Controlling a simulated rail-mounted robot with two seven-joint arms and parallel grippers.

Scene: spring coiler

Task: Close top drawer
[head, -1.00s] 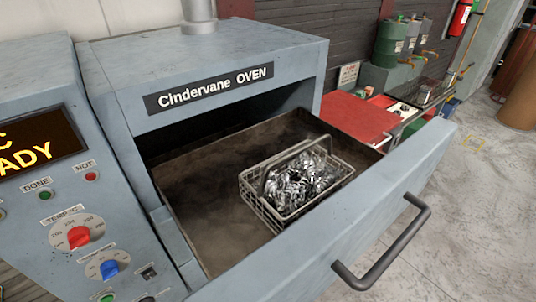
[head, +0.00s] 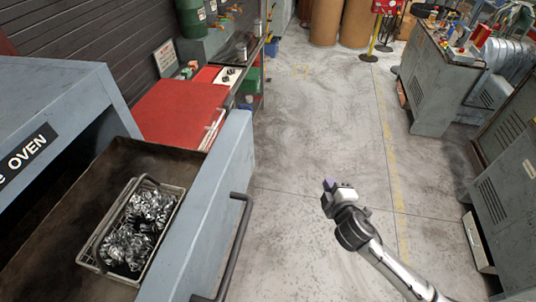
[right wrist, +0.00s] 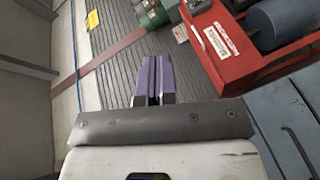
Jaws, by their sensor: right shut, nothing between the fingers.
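The oven's top drawer (head: 222,215) is pulled open at the left of the head view. Its dark bar handle (head: 236,245) is on the drawer's front, facing right. A wire basket (head: 132,228) of shiny metal springs sits in the drawer. My right gripper (head: 329,186) is shut and empty, out over the floor to the right of the handle and apart from it. In the right wrist view its purple fingers (right wrist: 153,80) are together with nothing between them. My left gripper is not in view.
A red-topped bench (head: 180,110) stands beyond the drawer, with a green drum (head: 190,18) behind it. Grey machine cabinets (head: 436,80) stand at the right. The floor (head: 310,120) between the drawer and the cabinets is clear.

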